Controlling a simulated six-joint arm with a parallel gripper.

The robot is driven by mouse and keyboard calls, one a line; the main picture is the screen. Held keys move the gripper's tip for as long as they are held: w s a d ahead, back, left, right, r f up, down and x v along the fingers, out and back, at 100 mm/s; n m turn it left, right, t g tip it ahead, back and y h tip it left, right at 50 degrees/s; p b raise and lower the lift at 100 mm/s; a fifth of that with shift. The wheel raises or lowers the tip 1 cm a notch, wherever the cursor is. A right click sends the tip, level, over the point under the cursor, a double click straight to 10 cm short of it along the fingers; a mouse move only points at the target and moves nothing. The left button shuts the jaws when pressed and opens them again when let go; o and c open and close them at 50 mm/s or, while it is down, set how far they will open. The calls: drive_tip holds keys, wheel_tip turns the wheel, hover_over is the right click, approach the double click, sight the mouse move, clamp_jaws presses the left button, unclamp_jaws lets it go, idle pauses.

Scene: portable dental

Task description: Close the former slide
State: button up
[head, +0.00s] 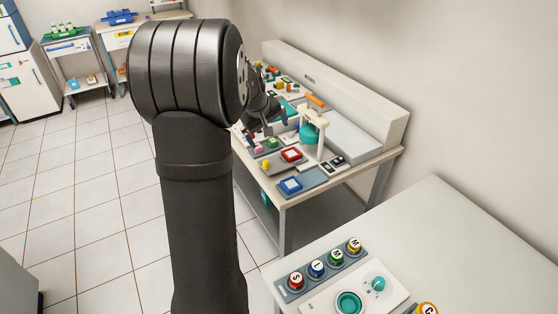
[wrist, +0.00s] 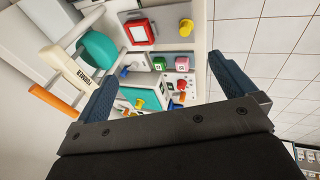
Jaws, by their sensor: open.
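The former is a cream frame (head: 322,138) with a teal block (head: 308,136) and an orange handle (head: 316,101). It stands on the bench in the head view. In the wrist view its labelled cream bar (wrist: 66,68), teal block (wrist: 100,48) and orange handle (wrist: 52,100) are at the left, beside my left finger. Which part is the slide is not clear. My gripper (wrist: 162,68) is open with nothing between its fingers. In the head view my gripper (head: 268,122) is over the bench, left of the former, partly hidden by my arm.
The bench (head: 372,158) also carries a red-framed square (head: 291,154), a blue-framed square (head: 290,185) and small coloured pieces. A nearer table (head: 440,235) holds lettered round caps (head: 317,269) and a white panel (head: 376,302). Tiled floor is clear at left.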

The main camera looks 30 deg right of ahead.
drive_tip(key=shift+s+a+r, duration=0.1)
drive_tip(key=shift+a+r, duration=0.05)
drive_tip(key=shift+r, duration=0.15)
